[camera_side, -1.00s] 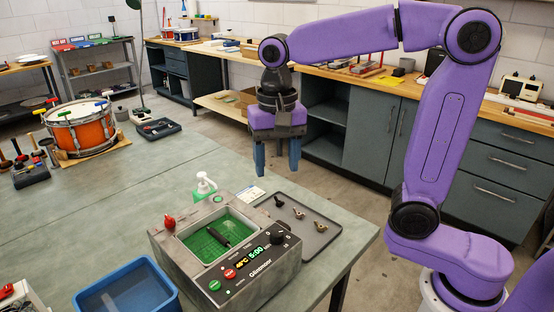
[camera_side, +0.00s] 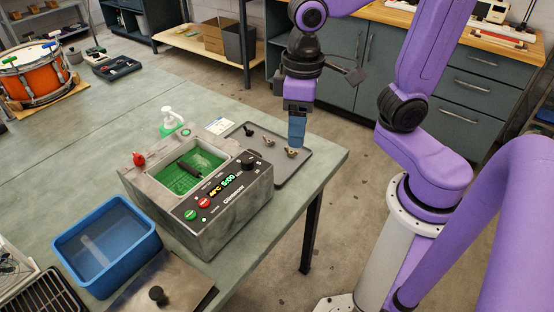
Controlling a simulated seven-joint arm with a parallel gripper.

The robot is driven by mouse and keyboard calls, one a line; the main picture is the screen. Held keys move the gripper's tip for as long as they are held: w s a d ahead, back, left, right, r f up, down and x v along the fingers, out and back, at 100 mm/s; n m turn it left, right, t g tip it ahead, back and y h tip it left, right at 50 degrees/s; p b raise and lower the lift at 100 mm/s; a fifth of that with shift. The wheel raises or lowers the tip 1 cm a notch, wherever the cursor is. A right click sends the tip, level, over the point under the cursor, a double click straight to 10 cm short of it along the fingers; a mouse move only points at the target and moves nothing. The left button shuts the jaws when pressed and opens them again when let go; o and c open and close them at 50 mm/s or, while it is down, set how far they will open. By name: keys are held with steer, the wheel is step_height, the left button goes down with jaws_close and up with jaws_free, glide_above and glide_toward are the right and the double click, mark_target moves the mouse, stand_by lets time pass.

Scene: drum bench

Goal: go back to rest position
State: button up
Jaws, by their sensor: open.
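My gripper (camera_side: 297,132) points down at the right of the bench top, seen nearly edge-on, so its blue fingers overlap. Its tips appear just above or behind the rightmost small part on the dark tray (camera_side: 283,174); the exact height is hard to tell. Nothing shows held in it. Three small parts lie on the tray: a dark one (camera_side: 249,130), a brassy one (camera_side: 268,142) and another brassy one (camera_side: 291,152). The arm above runs out of the top of the picture.
A grey cleaner (camera_side: 228,215) with green liquid and a dark object inside stands left of the tray. A pump bottle (camera_side: 170,121), a blue bin (camera_side: 107,245) and an orange drum (camera_side: 33,80) are further left. Open floor lies right of the bench.

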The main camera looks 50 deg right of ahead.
steer(key=s+d+f+n, duration=0.3)
steer(key=s+d+n, duration=0.1)
steer(key=s+n, duration=0.3)
steer(key=s, duration=0.2)
steer(key=shift+s+f, duration=0.35)
steer(key=shift+s, duration=0.05)
stand_by(1.2)
